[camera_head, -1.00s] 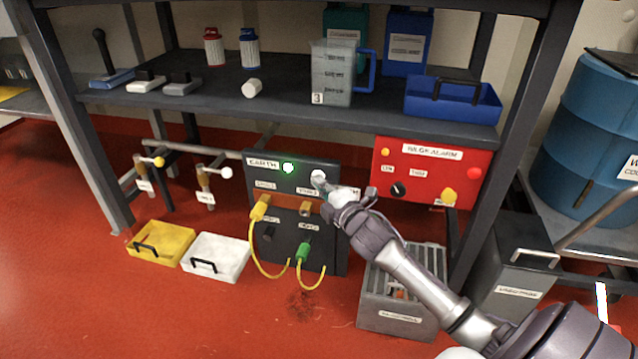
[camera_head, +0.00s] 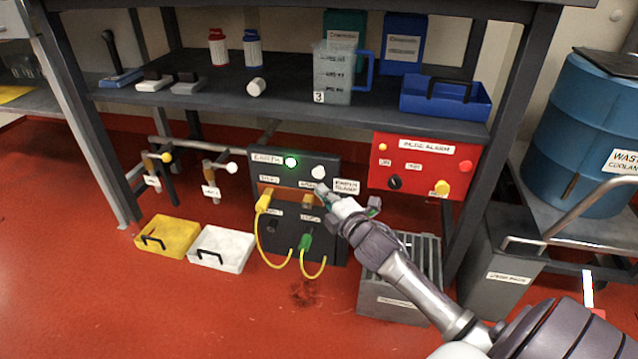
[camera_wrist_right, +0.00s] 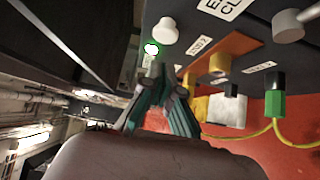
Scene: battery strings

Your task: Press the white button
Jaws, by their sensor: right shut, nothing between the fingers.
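The white button (camera_head: 318,172) is a round knob on the dark EARTH panel (camera_head: 333,158), to the right of a lit green lamp (camera_head: 291,162). My right gripper (camera_head: 324,192) is shut and empty, with its tips just below the button in the head view. In the right wrist view the shut fingertips (camera_wrist_right: 158,72) point toward the panel, and the white button (camera_wrist_right: 166,31) shows beyond them beside the green lamp (camera_wrist_right: 152,48). A gap shows between tips and button. My left gripper is not in view.
A red alarm box (camera_head: 420,165) stands to the right. The shelf (camera_head: 210,100) is above. Yellow (camera_head: 168,235) and white (camera_head: 221,247) trays sit on the floor.

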